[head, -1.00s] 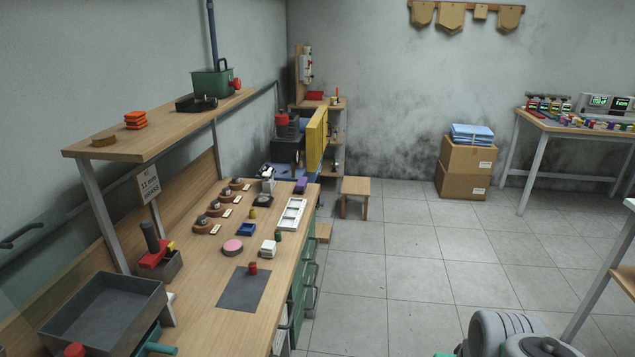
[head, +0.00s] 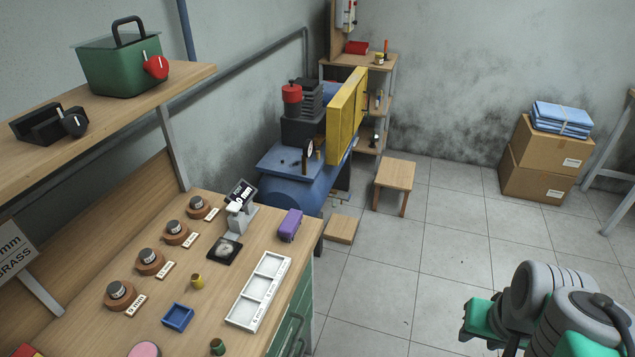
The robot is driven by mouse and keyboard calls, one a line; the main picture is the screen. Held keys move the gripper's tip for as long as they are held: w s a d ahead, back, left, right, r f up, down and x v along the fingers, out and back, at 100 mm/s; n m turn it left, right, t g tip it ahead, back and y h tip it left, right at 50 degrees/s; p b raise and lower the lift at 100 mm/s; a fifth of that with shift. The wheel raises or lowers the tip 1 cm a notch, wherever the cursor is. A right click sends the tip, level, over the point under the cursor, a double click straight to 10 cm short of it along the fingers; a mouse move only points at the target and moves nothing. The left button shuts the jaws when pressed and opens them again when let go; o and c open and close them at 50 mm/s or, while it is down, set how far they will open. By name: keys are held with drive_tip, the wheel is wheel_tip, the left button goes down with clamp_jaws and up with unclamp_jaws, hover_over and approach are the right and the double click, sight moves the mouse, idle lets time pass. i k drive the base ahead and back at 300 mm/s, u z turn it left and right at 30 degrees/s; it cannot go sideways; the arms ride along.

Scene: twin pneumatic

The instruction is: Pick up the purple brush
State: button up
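The purple brush (head: 291,225) is a small block-like purple object. It lies on the wooden workbench (head: 225,273), near its far right corner. It is right of the small white stand gauge (head: 239,218) and beyond the white tray. Grey and green parts of my arm show at the lower right, over the floor and well apart from the bench. I make out no gripper fingertips in this view.
The white three-compartment tray (head: 259,291) lies along the bench's right edge. A blue compressor (head: 299,190) stands beyond the bench. A stool (head: 395,176) and low wooden step (head: 341,229) are on the floor, which is clear at centre.

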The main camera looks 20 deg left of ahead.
sight(288, 228)
drive_tip(key=i, duration=1.4)
drive_tip(key=u, duration=4.55)
